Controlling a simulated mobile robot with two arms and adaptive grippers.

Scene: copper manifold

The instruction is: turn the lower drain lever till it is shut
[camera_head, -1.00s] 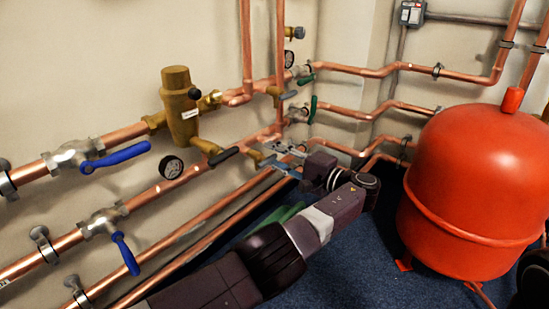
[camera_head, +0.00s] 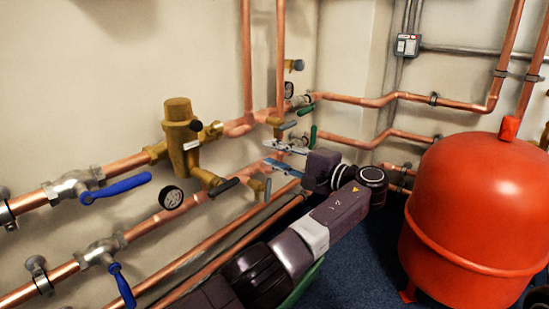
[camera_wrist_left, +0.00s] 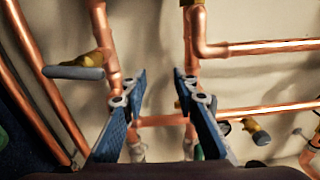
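The lower drain valve is a small brass fitting with a grey lever (camera_head: 267,188), which seems to hang roughly upright below the middle copper pipe. A similar upper drain valve has a grey lever (camera_head: 288,125). My left gripper (camera_head: 285,156) is in front of the pipes, above the lower lever and below the upper one. In the left wrist view the gripper (camera_wrist_left: 160,88) is open, with copper pipe behind the gap and nothing held. A grey lever (camera_wrist_left: 72,72) on a brass fitting lies outside the fingers at left; I cannot tell which drain it belongs to. My right gripper is out of view.
Blue levers (camera_head: 116,187) sit on the pipes at left. Green handles (camera_head: 313,135) are just right of the gripper. A red tank (camera_head: 475,215) stands at right on blue carpet.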

